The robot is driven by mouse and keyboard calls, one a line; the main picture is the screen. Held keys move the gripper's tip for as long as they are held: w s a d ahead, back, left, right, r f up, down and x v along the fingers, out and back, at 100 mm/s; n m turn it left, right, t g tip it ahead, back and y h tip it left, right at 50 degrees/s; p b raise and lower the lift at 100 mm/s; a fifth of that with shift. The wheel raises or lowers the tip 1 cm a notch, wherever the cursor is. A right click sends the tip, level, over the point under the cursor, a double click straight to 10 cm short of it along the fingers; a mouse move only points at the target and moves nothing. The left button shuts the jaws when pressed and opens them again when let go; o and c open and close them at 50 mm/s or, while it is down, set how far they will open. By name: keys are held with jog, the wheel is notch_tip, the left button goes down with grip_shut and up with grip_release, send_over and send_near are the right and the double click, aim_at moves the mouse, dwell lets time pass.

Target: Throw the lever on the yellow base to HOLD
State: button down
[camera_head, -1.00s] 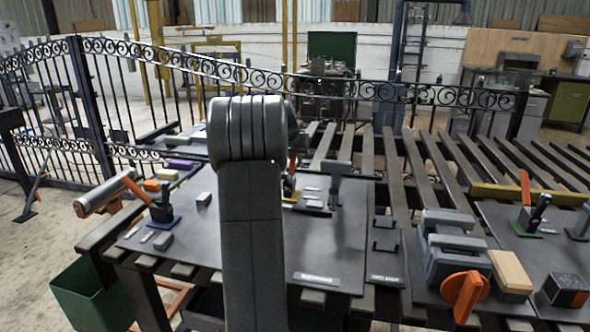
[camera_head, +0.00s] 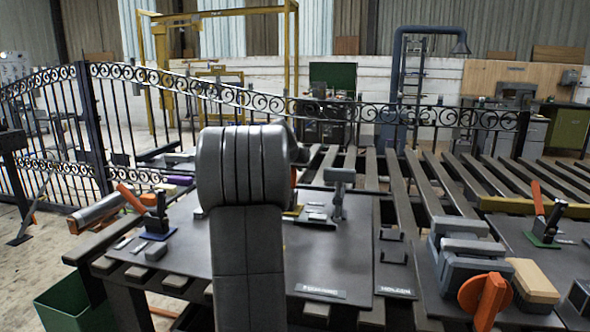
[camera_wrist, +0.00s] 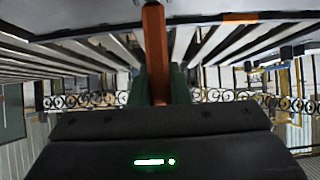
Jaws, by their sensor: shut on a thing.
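The yellow base (camera_head: 293,211) shows as a small patch on the dark bench plate in the head view, mostly hidden behind my arm. A sliver of its orange lever (camera_head: 294,177) shows just right of my arm. In the wrist view an orange bar (camera_wrist: 155,45), which looks like this lever, runs between the two dark green fingers of my gripper (camera_wrist: 159,88). The fingers are shut on it. In the head view my gripper is hidden behind my arm. The lever's exact position and any HOLD mark cannot be made out.
A lever on a blue base (camera_head: 156,233) stands at left and one on a green base (camera_head: 541,240) at right. A grey post (camera_head: 338,200) stands close right of the yellow base. A grey vise (camera_head: 465,262) with an orange handle sits front right. A scroll gate (camera_head: 240,97) stands behind.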

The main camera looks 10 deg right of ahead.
jog(key=c, duration=1.4)
grip_release()
jog(key=shift+o, duration=0.2)
jog(key=shift+s+r, duration=0.1)
jog(key=p+v, duration=0.1)
jog(key=v, duration=1.2)
jog(key=shift+s+r, duration=0.2)
jog(key=shift+a, duration=0.1)
jog(key=shift+c, duration=0.5)
